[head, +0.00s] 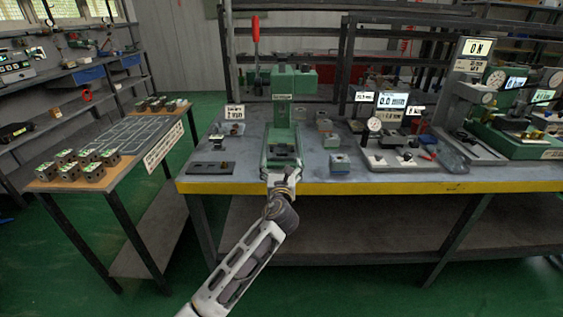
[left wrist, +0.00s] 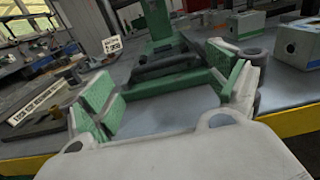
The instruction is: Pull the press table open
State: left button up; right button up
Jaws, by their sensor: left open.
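The green press (head: 282,115) stands on the workbench near its front edge, with a red-handled lever (head: 256,35) rising at its upper left. Its low press table (head: 284,150) lies at the front of the press base, with a dark part on it. My left gripper (head: 284,178) is at the front end of the press table. In the left wrist view, the left gripper (left wrist: 172,98) has its green-padded fingers spread wide. The press table (left wrist: 170,80) with a dark bar lies between and beyond them. I cannot tell whether the fingers touch it. My right gripper is out of view.
A blue-grey block (head: 340,163) stands right of the press and a dark plate (head: 211,168) lies left. Gauges (head: 375,124) stand farther right. A side table (head: 110,145) at left holds several small blocks. The workbench has a yellow front edge (head: 400,187).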

aim_at(281, 159)
pick_arm(q)
jog(key=w, duration=0.2)
jog(key=shift+w+b, duration=0.3)
jog(key=shift+w, duration=0.95)
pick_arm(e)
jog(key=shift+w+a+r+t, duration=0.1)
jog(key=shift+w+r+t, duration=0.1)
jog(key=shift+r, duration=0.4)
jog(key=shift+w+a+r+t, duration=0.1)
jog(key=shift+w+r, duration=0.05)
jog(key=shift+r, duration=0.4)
pick_arm(q)
jog(key=shift+c, duration=0.2)
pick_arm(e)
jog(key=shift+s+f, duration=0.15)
